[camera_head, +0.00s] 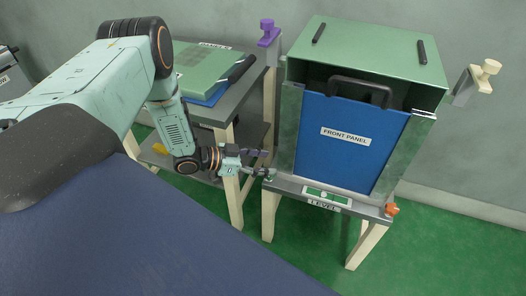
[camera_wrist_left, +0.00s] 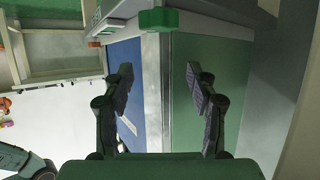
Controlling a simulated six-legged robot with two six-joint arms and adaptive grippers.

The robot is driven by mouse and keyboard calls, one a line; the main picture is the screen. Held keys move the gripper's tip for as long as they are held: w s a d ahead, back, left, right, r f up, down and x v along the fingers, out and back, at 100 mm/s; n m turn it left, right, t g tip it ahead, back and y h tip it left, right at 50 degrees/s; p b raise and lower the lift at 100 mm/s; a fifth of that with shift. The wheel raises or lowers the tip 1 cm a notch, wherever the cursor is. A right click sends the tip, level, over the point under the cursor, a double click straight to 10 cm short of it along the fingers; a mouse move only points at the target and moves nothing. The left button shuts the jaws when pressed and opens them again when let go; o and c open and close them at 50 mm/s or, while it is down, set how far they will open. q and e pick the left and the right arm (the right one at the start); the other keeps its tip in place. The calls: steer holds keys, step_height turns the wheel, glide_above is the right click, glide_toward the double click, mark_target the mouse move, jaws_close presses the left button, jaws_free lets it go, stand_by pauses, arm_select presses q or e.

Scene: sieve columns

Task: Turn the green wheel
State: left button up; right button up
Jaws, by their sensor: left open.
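The green wheel (camera_head: 268,178) is a small knob at the front left corner of the table that bears the cabinet. It is partly hidden by my gripper in the head view. In the left wrist view the green wheel (camera_wrist_left: 162,20) shows at the top middle, beyond the fingertips. My left gripper (camera_head: 262,163) is right by the wheel, its fingers pointing right. In the left wrist view its two fingers (camera_wrist_left: 157,80) stand wide apart with nothing between them. I cannot tell whether a finger touches the wheel. My right gripper is not in view.
The green cabinet (camera_head: 375,45) with its blue front panel (camera_head: 345,145) stands just behind the wheel. A level (camera_head: 327,196) and an orange wheel (camera_head: 391,209) are along the same front edge. A purple wheel (camera_head: 267,28) and a cream wheel (camera_head: 487,70) sit farther back. A side table (camera_head: 240,98) stands left.

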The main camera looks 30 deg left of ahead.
arm_select(q)
steer(key=shift+r, duration=2.65)
